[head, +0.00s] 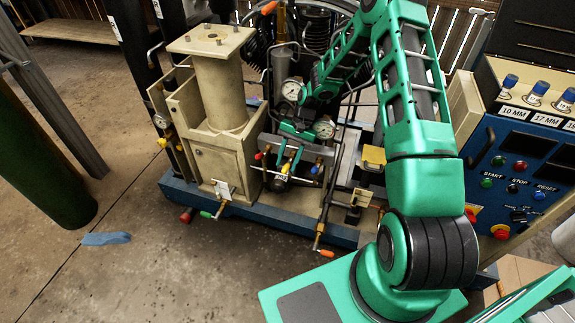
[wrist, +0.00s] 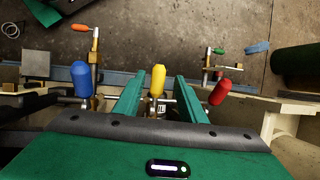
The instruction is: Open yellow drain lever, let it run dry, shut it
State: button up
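The yellow lever (wrist: 158,80) stands between the two green fingers of my gripper (wrist: 158,92) in the wrist view. The fingers are apart, with a visible gap on each side of the lever. In the head view the yellow lever (head: 286,168) shows just below my gripper (head: 289,155), at the front of the compressor. A blue lever (wrist: 82,79) is left of the fingers and a red lever (wrist: 220,92) right of them in the wrist view. The lower part of the yellow lever and its valve are partly hidden by my gripper. No draining fluid can be made out.
An orange-handled valve (head: 325,253) and a green-handled valve (head: 207,214) stick out low at the compressor's front. Gauges (head: 324,129) and pipes crowd around my gripper. A control panel (head: 515,165) stands at the right. The floor in front is mostly clear, with a blue cloth (head: 105,238).

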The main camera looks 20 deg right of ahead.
notch_tip(320, 180, up, 2)
jog(key=shift+w+d+r, duration=0.1)
jog(key=s+a+r, duration=0.5)
jog(key=a+r, duration=0.1)
jog(key=a, duration=0.4)
jog(key=shift+s+a+r, duration=0.25)
jog(key=shift+r, duration=0.15)
